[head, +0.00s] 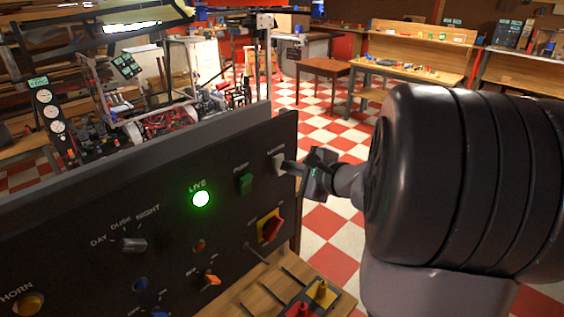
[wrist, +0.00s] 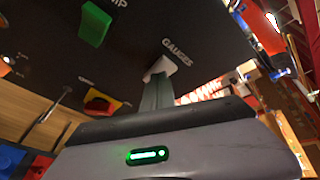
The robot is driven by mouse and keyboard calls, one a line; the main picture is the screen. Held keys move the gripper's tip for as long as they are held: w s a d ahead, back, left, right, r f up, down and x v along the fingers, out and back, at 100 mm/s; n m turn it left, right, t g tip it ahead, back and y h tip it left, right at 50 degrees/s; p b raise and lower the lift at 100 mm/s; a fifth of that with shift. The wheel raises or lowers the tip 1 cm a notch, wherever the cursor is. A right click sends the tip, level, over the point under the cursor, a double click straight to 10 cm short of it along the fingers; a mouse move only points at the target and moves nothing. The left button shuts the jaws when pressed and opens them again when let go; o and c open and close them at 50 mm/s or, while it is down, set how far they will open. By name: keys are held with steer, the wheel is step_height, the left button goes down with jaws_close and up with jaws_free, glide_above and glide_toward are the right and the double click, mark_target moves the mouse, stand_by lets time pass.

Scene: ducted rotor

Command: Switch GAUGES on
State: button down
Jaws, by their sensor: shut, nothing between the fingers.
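The GAUGES switch (head: 278,163) is a pale rocker or lever near the right end of the dark control panel (head: 100,215). In the wrist view the switch (wrist: 160,67) sits just under its GAUGES label. My gripper (head: 289,168) is shut and empty, with its fingertips right at the switch from the right. In the wrist view the closed fingers (wrist: 157,92) end at the switch's lower edge and hide part of it. I cannot tell whether they touch it, or which way the switch is set.
A green switch (head: 245,184) is left of GAUGES. The LIVE lamp (head: 201,199) glows green. A red knob on a yellow plate (head: 270,228) sits below, with an orange knob (head: 211,280) lower left. A wooden bench (head: 262,290) with coloured blocks lies under the panel. Checkered floor is open to the right.

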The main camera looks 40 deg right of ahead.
steer(key=shift+s+d+f+b, duration=0.1)
steer(key=shift+s+f+b, duration=0.15)
steer(key=shift+s, duration=0.15)
steer(key=shift+s+f+b, duration=0.1)
steer(key=shift+s+b, duration=0.15)
steer(key=shift+s, duration=0.1)
steer(key=s+b, duration=0.1)
steer(key=s+f, duration=0.1)
steer(key=s, duration=0.1)
steer(key=s+f+b, duration=0.1)
steer(key=shift+s+d+f+b, duration=0.1)
steer(key=shift+s+d+b, duration=0.15)
steer(key=shift+d+b, duration=0.1)
steer(key=shift+a, duration=0.1)
